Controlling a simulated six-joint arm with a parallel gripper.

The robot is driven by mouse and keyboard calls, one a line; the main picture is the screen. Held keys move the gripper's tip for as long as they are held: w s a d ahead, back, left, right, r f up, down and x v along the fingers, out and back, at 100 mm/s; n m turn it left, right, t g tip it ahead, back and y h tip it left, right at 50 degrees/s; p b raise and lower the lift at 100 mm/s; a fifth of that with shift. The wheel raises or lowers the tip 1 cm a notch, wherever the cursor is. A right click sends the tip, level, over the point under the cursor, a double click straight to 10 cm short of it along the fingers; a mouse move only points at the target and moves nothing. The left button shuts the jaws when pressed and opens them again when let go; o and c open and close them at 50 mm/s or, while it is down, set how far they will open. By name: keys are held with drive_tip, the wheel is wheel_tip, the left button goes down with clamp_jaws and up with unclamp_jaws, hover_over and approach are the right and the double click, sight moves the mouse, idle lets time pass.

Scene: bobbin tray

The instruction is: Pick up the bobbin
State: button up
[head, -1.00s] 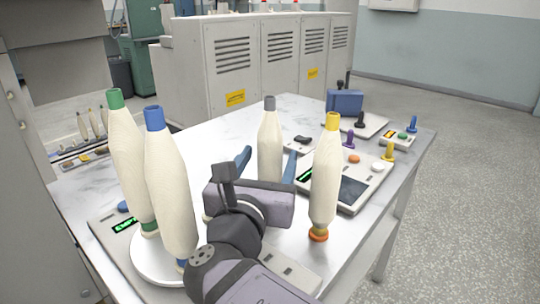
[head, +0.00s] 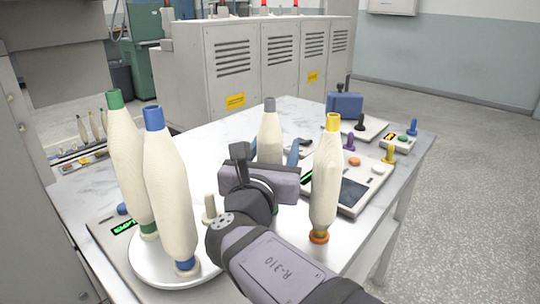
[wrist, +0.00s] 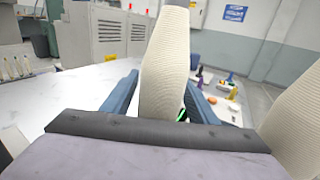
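A cream bobbin with a grey tip (head: 268,135) stands upright on the far side of my gripper; its base is hidden. In the wrist view the same bobbin (wrist: 165,60) rises between the two blue fingers of my gripper (wrist: 163,92). The fingers are spread, one on each side of it; I cannot tell whether they touch it. In the head view my gripper's body hides much of the fingers. Other cream bobbins stand close by: green-tipped (head: 127,160) and blue-tipped (head: 168,190) at left, yellow-tipped (head: 327,180) at right.
A white round tray (head: 150,272) holds the left bobbins and a bare peg (head: 210,208). A control box (head: 352,192) with buttons and small coloured pegs stand on the right of the table (head: 212,140). Grey cabinets (head: 225,60) stand behind.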

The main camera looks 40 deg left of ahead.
drive_tip(key=c, duration=0.9)
drive_tip(key=shift+r, duration=0.1)
wheel_tip(320, 180, up, 18)
drive_tip(key=p, duration=0.8)
